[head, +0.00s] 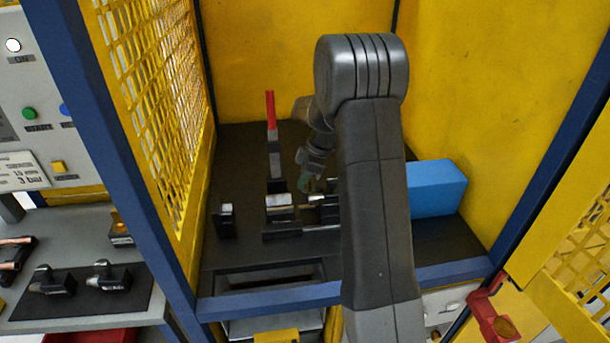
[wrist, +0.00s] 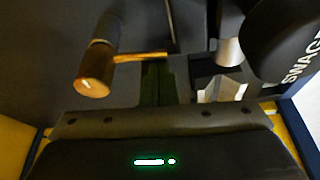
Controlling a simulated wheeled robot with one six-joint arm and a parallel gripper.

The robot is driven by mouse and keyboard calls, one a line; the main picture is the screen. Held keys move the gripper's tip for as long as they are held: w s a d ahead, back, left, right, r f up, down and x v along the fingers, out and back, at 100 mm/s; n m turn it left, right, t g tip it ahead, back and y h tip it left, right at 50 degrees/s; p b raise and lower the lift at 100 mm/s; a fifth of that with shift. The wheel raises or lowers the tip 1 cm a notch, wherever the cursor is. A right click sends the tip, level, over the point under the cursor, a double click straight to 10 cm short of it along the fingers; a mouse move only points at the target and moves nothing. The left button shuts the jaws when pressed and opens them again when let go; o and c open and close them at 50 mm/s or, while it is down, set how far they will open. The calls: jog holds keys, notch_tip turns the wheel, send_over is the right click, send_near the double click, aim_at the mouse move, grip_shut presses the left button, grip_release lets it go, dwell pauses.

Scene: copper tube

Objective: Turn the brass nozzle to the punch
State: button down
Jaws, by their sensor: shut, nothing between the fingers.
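The brass nozzle (wrist: 95,70) shows in the wrist view at the upper left, with a round copper-coloured end and a thin brass arm (wrist: 140,57) pointing right. My gripper (wrist: 157,72) is shut and empty, its dark green fingers at the tip of that arm; I cannot tell whether they touch it. In the head view my gripper (head: 306,184) is low over the dark bench, partly hidden by my arm. A silver cylinder (wrist: 229,50), possibly the punch, is right of the fingers, beside a dark round body marked "SWAG" (wrist: 285,40). The nozzle is not clear in the head view.
A red-handled lever (head: 270,112) stands behind silver-topped clamp blocks (head: 279,207). A blue block (head: 437,188) is at the right. Yellow walls and a mesh panel (head: 160,90) enclose the bench, with a blue front rail (head: 270,303). A side shelf with fittings lies outside at left.

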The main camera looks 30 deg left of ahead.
jog(key=shift+f, duration=0.1)
jog(key=shift+w+d+f+n+b, duration=0.3)
jog(key=shift+d+b, duration=0.1)
jog(key=shift+b, duration=0.6)
jog(key=shift+w+d+r+n+b, duration=0.1)
jog(key=shift+d+n+b, duration=0.15)
jog(key=shift+n+b, duration=0.05)
jog(key=shift+r, duration=0.15)
jog(key=shift+r, duration=0.1)
jog(key=shift+d+r, duration=0.1)
